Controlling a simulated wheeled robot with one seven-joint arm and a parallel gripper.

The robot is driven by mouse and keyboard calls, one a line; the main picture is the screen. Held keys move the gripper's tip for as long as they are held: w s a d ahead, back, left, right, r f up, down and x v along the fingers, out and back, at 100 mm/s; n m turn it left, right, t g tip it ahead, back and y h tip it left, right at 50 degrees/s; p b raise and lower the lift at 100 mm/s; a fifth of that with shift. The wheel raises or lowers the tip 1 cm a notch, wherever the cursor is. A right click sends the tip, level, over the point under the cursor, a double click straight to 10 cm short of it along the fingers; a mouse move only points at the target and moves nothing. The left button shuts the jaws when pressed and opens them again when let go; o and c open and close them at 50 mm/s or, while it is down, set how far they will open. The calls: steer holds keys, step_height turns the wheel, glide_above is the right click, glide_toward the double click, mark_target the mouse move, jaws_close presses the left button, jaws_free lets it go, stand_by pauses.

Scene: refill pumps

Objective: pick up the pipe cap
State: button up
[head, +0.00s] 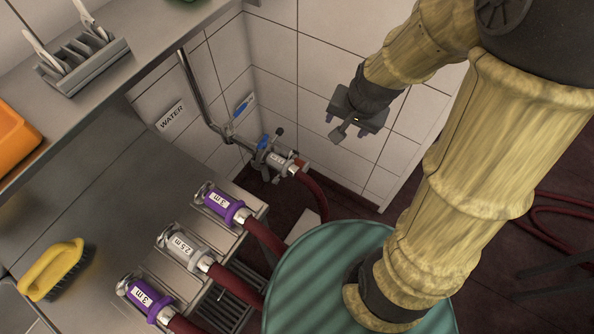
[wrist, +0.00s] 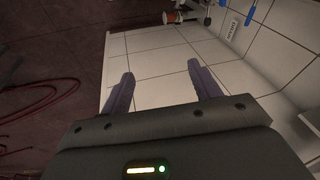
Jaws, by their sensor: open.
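I cannot pick out the pipe cap with certainty in either view. My gripper (head: 346,126) hangs in front of the white tiled wall in the head view, right of the water pipe and well apart from it. In the wrist view its two purple-grey fingers (wrist: 161,72) are spread with nothing between them. The wall pipe (head: 204,105) ends low in a blue-handled valve and a labelled coupling (head: 279,158) with a red hose. Part of a red and metal fitting (wrist: 180,16) shows at the top of the wrist view.
A steel counter (head: 95,190) at left holds a yellow brush (head: 55,268). Several labelled hose couplings (head: 222,204) lie on a rack beside a teal drum (head: 330,265). A shelf (head: 140,48) overhangs the upper left. Red hoses (wrist: 40,105) lie on the dark floor.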

steer(key=w+a+f+m+b, duration=0.2)
steer(key=w+f+m+b, duration=0.1)
steer(key=f+b, duration=0.45)
steer(key=w+a+f+m+t+y+b, duration=0.1)
steer(key=w+f+m+b, duration=0.2)
steer(key=f+b, duration=0.45)
steer(key=w+a+f+m+b, duration=0.25)
steer(key=f+b, duration=0.25)
steer(key=f, duration=0.4)
steer(key=m+t+b, duration=0.1)
steer(key=m+b, duration=1)
steer(key=b, duration=0.5)
glide_toward(300, 164)
steer(key=f+b, duration=0.2)
steer(key=b, duration=0.1)
steer(key=w+f+b, duration=0.1)
steer(key=shift+w+a+f+n+h+b, duration=0.15)
steer(key=shift+a+f+n+h+b, duration=0.15)
steer(key=shift+a+f+n+b, duration=0.1)
steer(key=shift+w+f, duration=0.15)
steer(key=shift+w, duration=0.1)
steer(key=b+x, duration=0.2)
steer(key=x, duration=0.3)
steer(key=shift+w+a+f, duration=0.1)
steer(key=shift+w+f, duration=0.1)
steer(key=shift+f, duration=0.1)
